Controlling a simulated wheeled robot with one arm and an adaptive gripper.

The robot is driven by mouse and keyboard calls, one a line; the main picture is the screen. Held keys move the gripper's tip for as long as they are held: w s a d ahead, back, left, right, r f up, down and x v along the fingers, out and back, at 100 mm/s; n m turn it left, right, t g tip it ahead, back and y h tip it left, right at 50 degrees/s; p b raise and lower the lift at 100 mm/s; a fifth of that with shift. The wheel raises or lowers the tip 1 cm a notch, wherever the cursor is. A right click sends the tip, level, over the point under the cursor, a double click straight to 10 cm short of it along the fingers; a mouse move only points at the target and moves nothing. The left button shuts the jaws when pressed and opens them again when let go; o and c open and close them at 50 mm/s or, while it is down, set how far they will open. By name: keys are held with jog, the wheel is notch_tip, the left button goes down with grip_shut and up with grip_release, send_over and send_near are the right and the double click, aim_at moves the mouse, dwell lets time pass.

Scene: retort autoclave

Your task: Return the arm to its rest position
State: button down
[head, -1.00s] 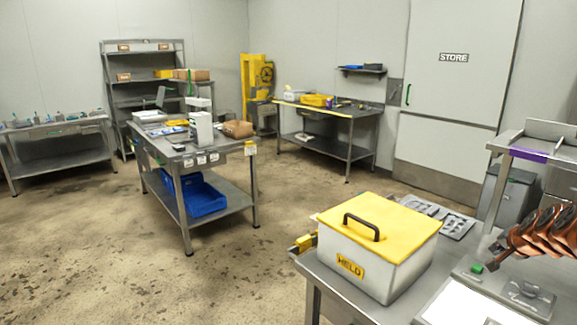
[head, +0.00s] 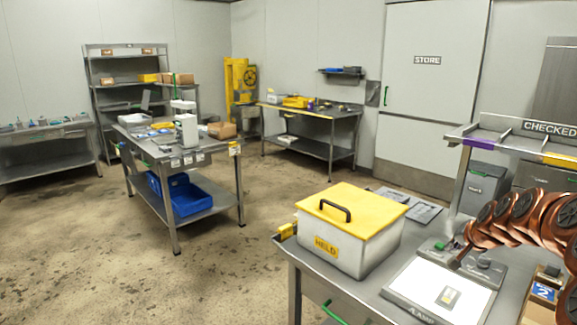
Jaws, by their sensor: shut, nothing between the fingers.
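My copper-coloured arm (head: 520,222) reaches in from the right edge in the head view. My gripper (head: 456,262) is at its left end, dark and small, shut with nothing in it. It shows above the back part of a white lit panel (head: 425,285) on the near steel bench. A small flat item (head: 449,296) lies on the panel, apart from the gripper. The rest of my arm runs out of view at the right.
A white box with a yellow lid (head: 350,232), marked HELD, stands left of the panel. A divided shelf (head: 500,139) marked CHECKED rises behind my arm. A blue-labelled box (head: 543,292) sits at right. Open floor (head: 120,265) lies left of the bench.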

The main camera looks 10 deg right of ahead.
jog(key=s+a+n+g+y, duration=0.1)
jog(key=s+a+n+g, duration=0.3)
jog(key=a, duration=0.9)
jog(key=s+a+n+y, duration=0.2)
jog(key=s+a, duration=0.4)
jog(key=a, duration=0.7)
jog(key=s+a+f+n+g, duration=0.1)
jog(key=s+a+g, duration=0.1)
jog(key=s, duration=0.7)
jog(key=s+a+f+n+g+h, duration=0.1)
jog(key=s+a, duration=0.3)
jog(key=s, duration=0.6)
jog(key=s+a+f+n+g, duration=0.1)
jog(key=s+a+n+g, duration=0.2)
jog(key=s, duration=0.7)
jog(key=shift+a+f+h, duration=0.15)
jog(key=shift+f+h, duration=0.15)
jog(key=shift+f, duration=0.1)
